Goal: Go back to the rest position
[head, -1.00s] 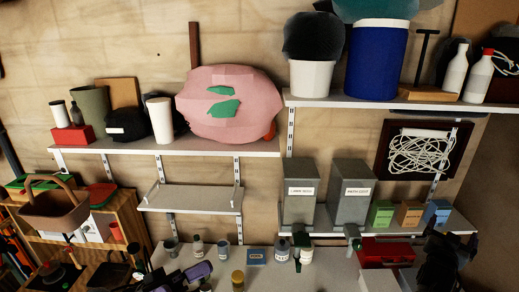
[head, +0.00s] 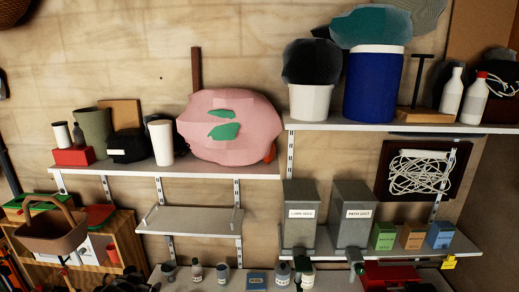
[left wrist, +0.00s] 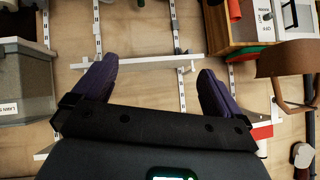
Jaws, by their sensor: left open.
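My left gripper (left wrist: 159,68) shows in the left wrist view with its two purple fingers spread wide and nothing between them. Beyond the fingers are the wooden wall and the small empty shelf (left wrist: 150,61). In the head view that shelf (head: 190,221) hangs at the centre left, and no gripper fingers can be made out. Two grey bins with white labels, one on the left (head: 299,232) and one on the right (head: 352,232), stand upright on the right-hand shelf. Their fronts look closed.
Several bottles and cups line the bottom edge, near a red box (head: 395,274). The upper left shelf (head: 230,171) holds a large pink object (head: 238,145). A blue drum (head: 373,90) stands upper right.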

